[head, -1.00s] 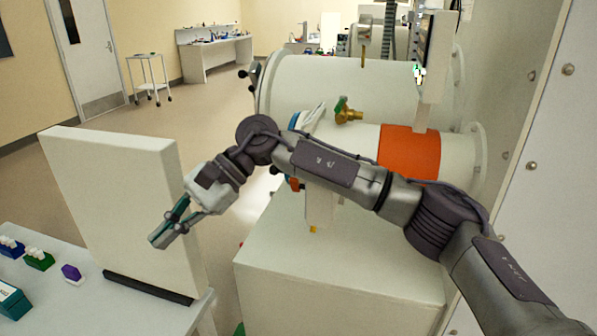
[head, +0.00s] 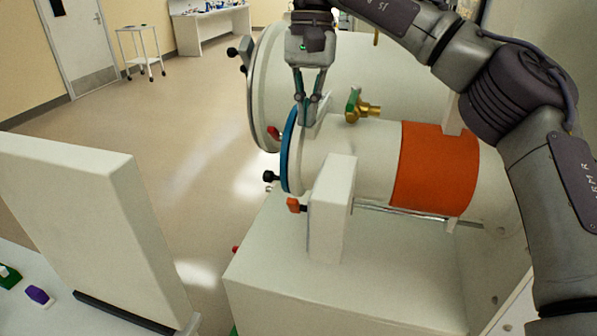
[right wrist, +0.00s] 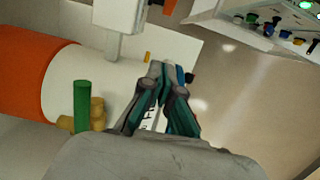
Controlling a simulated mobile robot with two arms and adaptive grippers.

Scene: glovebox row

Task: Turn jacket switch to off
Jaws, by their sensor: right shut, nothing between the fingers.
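The orange jacket band (head: 436,168) wraps the small white cylinder (head: 350,142); it also shows in the right wrist view (right wrist: 22,75). A white box (head: 330,212) stands in front of the cylinder, with a small orange knob (head: 293,205) at its left side. I cannot tell which part is the jacket switch, or its setting. My right gripper (head: 307,122) is shut and empty, pointing down near the cylinder's blue-rimmed left end. It also shows in the right wrist view (right wrist: 168,75). I cannot tell whether it touches the cylinder. My left gripper is out of view.
A brass valve with a green handle (head: 354,104) rises from the cylinder, just right of my gripper; it also shows in the wrist view (right wrist: 82,108). A larger white cylinder (head: 395,80) lies behind. A white panel (head: 90,220) stands at left. Open floor lies between.

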